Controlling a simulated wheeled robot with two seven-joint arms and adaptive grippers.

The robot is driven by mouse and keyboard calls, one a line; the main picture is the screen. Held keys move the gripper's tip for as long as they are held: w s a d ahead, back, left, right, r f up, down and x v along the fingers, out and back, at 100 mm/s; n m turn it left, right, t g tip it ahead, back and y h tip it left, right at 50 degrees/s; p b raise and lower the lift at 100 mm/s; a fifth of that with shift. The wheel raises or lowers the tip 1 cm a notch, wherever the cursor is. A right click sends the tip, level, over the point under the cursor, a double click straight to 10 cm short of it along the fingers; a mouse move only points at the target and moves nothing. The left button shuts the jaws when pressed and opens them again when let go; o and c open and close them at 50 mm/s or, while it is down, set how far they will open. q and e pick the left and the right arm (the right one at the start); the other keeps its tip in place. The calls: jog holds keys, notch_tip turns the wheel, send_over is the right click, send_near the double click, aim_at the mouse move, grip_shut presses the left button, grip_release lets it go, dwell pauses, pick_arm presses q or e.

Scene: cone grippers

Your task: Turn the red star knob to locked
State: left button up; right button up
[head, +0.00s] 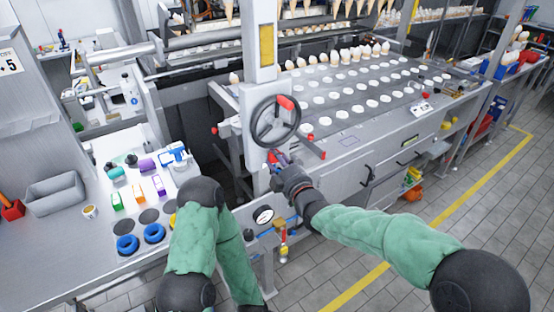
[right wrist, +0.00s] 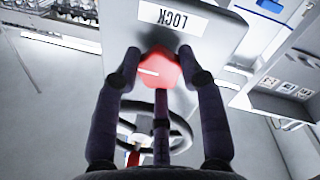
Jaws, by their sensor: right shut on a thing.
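The red star knob (right wrist: 160,68) sits on the grey machine panel between the fingers of my right gripper (right wrist: 160,72) in the right wrist view. A white line on the knob points left in that view. A white label (right wrist: 172,19) reading LOCK is beside the knob, upside down in this view. In the head view my right gripper (head: 279,162) is at the machine's front post, just below the handwheel, and hides most of the knob (head: 272,157). My right gripper is shut on the knob. My left gripper is out of view; only its arm shows.
A black handwheel (head: 257,133) with a red grip is just above the knob. A pressure gauge (head: 263,214) and valve fittings are below. The steel bench (head: 60,240) at left holds blue rings, a grey bin (head: 55,193) and small coloured items. The tiled floor at right is clear.

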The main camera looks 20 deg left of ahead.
jog(key=shift+r+m, duration=0.1)
jog(key=shift+m, duration=0.2)
jog(key=shift+w+d+r+m+g+p, duration=0.1)
jog(key=shift+m+g+p, duration=0.35)
jog(key=shift+m+p, duration=1.55)
jog(key=shift+w+r+m+g+p, duration=0.15)
jog(key=shift+m+g+p, duration=0.4)
jog(key=shift+m, duration=2.8)
jog(key=shift+d+r+m+g+p, duration=0.1)
jog(key=shift+m+g+p, duration=0.2)
jog(key=shift+m+p, duration=1.8)
jog(key=shift+m+b, duration=0.55)
jog(key=shift+b, duration=0.05)
jog(key=o, duration=1.1)
jog(key=shift+f, duration=0.15)
